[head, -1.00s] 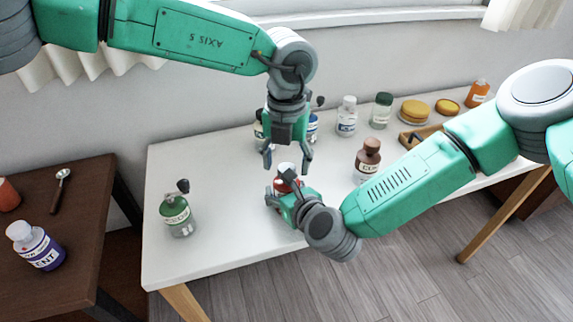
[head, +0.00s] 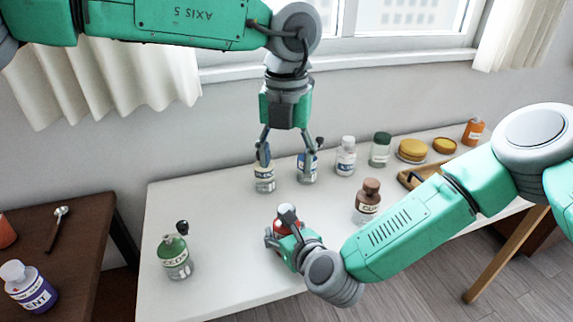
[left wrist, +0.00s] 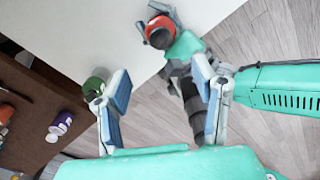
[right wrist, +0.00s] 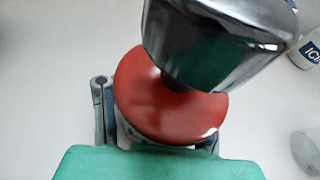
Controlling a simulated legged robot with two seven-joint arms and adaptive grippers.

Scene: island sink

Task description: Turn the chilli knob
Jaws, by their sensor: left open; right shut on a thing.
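A red-topped jar (head: 280,227) stands near the front edge of the white table, with a dark shiny knob (head: 289,214) on its top. Its label is hidden. My right gripper (head: 285,238) is shut around the jar's body, below the lid. In the right wrist view the red lid (right wrist: 165,112) fills the middle, and the knob (right wrist: 212,40) leans over it to the upper right. My left gripper (head: 287,165) points down, open and empty, above and apart from the jar. In the left wrist view, the red jar (left wrist: 158,33) lies beyond its spread fingers (left wrist: 160,100).
A green jar (head: 174,258) with a knob stands at left. A brown jar (head: 367,203) is at right; further jars line the back. A dark side table (head: 85,235) is at far left.

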